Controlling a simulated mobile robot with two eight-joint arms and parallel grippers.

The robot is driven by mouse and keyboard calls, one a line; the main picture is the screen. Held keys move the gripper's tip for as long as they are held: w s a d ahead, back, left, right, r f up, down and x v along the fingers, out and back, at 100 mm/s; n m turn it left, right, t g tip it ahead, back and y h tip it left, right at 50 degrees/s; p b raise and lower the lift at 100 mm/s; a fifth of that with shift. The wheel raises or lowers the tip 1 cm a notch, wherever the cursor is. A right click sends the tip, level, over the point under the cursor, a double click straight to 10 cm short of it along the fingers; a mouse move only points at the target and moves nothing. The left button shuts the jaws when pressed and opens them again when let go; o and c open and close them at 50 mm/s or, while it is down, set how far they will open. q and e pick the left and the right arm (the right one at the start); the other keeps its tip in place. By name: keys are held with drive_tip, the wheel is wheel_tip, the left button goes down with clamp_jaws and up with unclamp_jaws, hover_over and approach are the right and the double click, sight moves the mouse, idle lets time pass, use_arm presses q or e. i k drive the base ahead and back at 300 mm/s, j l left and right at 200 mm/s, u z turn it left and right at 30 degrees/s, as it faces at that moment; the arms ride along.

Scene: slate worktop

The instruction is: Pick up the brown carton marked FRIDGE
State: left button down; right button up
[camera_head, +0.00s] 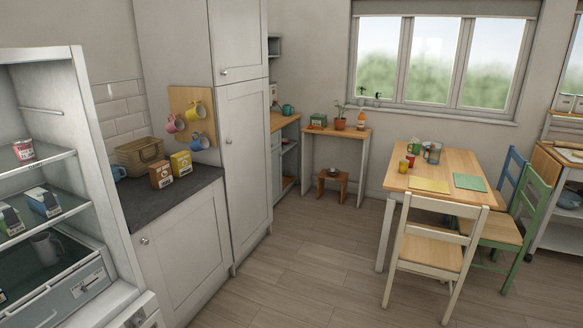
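A brown carton (160,174) stands upright on the slate worktop (150,208), left of the middle of the view. Its marking is too small to read. A yellow carton (181,164) stands close beside it on the right, and a wicker basket (142,155) is just behind it. Neither of my grippers is in view, and nothing touches the brown carton from above.
A blue mug (118,173) is on the worktop left of the basket. An open white shelf unit (40,158) is at the near left, a tall cabinet (244,150) at right. The worktop's front is clear.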

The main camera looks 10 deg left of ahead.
sight(158, 172)
drive_tip(key=i+j+u, duration=0.1)
drive_tip(key=i+u, duration=0.7)
drive_tip(key=i+l+u, duration=0.15)
drive_tip(key=i+u, duration=0.25)
